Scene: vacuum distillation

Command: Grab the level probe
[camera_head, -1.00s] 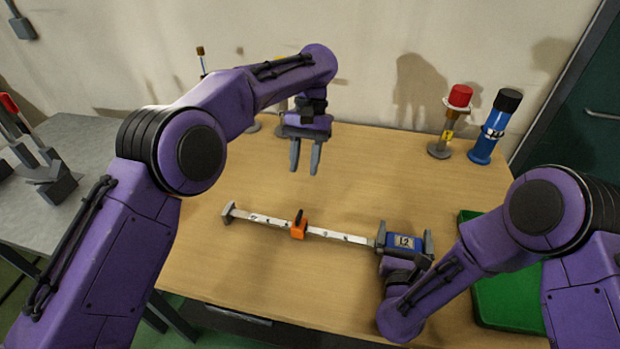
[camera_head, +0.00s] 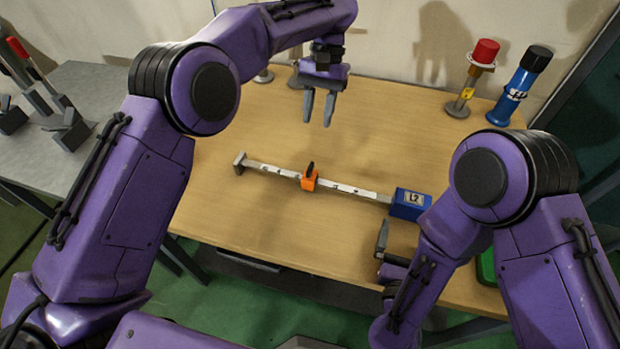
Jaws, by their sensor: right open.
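The level probe (camera_head: 345,188) lies on the wooden table. It is a long white bar with a grey end at the left, an orange slider (camera_head: 309,180) near its middle and a blue block (camera_head: 408,204) marked L2 at its right end. My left gripper (camera_head: 320,122) is open and empty, pointing down above the table behind the probe. My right gripper (camera_head: 383,242) is just in front of the blue block, apart from it. One finger shows clearly; the rest is partly hidden by my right arm. It is open and holds nothing that I can see.
A red-capped post (camera_head: 471,82) and a blue cylinder with a black top (camera_head: 517,90) stand at the back right. A green tray (camera_head: 486,268) is mostly hidden behind my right arm. A grey bench (camera_head: 95,95) stands at the left.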

